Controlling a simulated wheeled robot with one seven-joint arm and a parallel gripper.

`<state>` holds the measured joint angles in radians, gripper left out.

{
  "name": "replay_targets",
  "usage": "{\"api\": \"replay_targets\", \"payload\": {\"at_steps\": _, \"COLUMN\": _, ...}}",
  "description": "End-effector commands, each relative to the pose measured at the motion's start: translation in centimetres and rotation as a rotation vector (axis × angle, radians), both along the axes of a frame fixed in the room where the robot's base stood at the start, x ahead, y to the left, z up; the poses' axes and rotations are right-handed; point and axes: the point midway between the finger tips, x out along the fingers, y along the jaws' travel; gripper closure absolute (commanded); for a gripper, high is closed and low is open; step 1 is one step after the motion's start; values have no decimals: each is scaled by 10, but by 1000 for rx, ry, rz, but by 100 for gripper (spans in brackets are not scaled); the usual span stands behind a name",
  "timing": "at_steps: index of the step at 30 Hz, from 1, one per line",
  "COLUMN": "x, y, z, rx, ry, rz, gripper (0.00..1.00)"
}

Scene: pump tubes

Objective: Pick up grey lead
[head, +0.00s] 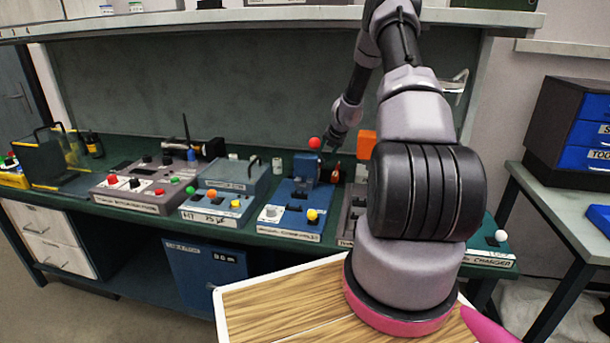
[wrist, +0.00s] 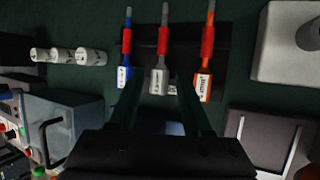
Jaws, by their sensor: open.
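The grey lead (wrist: 162,45) lies in the middle of a row of three leads in the wrist view, with a red sleeve and a pale labelled end. The blue lead (wrist: 125,60) is to its left and the orange lead (wrist: 207,55) to its right. My gripper (wrist: 159,88) is open and empty. Its two dark fingers reach toward the grey lead, whose labelled end shows between the fingertips. I cannot tell how far above it they are. In the head view the grey lead cannot be made out, and the end of my arm is over the bench.
Several white cylinders (wrist: 68,55) lie left of the leads. A grey box (wrist: 60,118) is at lower left and a pale block (wrist: 285,42) at upper right. In the head view, a blue device (head: 292,222) with a yellow knob stands on the green bench among other control boxes.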

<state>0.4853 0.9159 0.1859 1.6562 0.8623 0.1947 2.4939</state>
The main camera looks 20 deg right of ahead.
Motion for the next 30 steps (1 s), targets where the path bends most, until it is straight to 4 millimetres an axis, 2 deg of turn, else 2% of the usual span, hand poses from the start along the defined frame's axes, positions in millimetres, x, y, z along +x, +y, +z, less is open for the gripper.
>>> {"api": "replay_targets", "payload": {"at_steps": 6, "x": 17, "y": 3, "z": -30, "rx": -1, "ry": 1, "rz": 4, "gripper": 51}}
{"api": "replay_targets", "payload": {"at_steps": 13, "x": 25, "y": 5, "z": -46, "rx": -2, "ry": 1, "rz": 5, "gripper": 51}}
{"api": "replay_targets", "payload": {"at_steps": 21, "x": 43, "y": 7, "z": -80, "rx": -1, "ry": 0, "rz": 6, "gripper": 51}}
{"api": "replay_targets", "payload": {"at_steps": 30, "x": 46, "y": 7, "z": -85, "rx": -3, "ry": 0, "rz": 6, "gripper": 51}}
